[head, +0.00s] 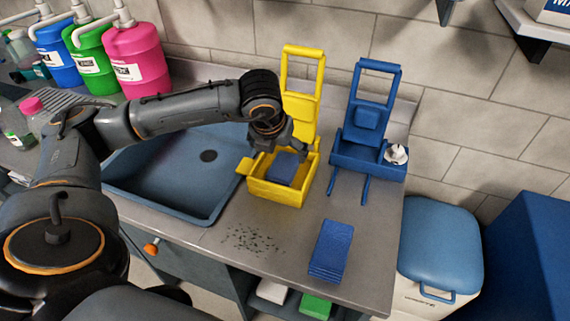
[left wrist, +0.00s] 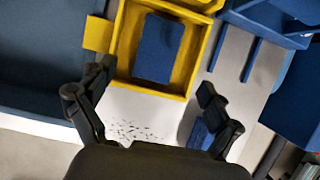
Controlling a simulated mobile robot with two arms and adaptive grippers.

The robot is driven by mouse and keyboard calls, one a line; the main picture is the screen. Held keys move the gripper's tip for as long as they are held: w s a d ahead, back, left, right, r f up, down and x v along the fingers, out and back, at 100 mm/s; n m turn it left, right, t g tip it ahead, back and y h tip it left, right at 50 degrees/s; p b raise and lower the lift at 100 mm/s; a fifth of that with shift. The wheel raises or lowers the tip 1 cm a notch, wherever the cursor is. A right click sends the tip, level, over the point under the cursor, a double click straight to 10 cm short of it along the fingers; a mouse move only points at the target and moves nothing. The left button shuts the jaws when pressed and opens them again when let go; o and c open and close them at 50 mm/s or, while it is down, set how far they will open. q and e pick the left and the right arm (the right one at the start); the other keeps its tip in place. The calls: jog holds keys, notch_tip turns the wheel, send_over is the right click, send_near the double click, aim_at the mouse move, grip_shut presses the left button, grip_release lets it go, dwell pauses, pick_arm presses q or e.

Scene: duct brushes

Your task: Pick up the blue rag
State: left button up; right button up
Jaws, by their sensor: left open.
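A blue rag (head: 283,168) lies in the yellow tray (head: 273,194) of a yellow caddy with an upright handle on the counter. It shows as a dark blue rectangle (left wrist: 158,48) in the left wrist view. A second folded blue cloth stack (head: 331,250) lies on the counter near the front edge; in the left wrist view it (left wrist: 199,134) is partly hidden behind a finger. My left gripper (head: 272,152) hangs over the yellow tray, above the rag. In the left wrist view its fingers (left wrist: 155,88) are spread apart with nothing between them. My right gripper is not in view.
A blue caddy (head: 367,157) holding a small white item stands right of the yellow one. A sink (head: 175,180) is to the left. Dark crumbs (head: 250,239) lie on the front counter. Blue, green and pink jugs (head: 137,60) stand at the back left.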

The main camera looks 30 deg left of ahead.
aim_at(284, 165)
pick_arm(q)
jog(key=x, duration=0.2)
jog(key=shift+w+f, duration=0.25)
jog(key=shift+w, duration=0.05)
jog(key=shift+p+x, duration=0.8)
jog(key=shift+x, duration=0.15)
jog(key=x, duration=0.1)
jog(key=p+x, duration=0.1)
jog(key=shift+s+a+f, duration=0.1)
jog(key=shift+a+f, duration=0.1)
jog(key=shift+f, duration=0.55)
jog(key=shift+w+f, duration=0.2)
jog(key=shift+w, duration=0.05)
jog(key=c, duration=1.3)
jog(key=shift+r, duration=0.1)
jog(key=shift+c, duration=0.2)
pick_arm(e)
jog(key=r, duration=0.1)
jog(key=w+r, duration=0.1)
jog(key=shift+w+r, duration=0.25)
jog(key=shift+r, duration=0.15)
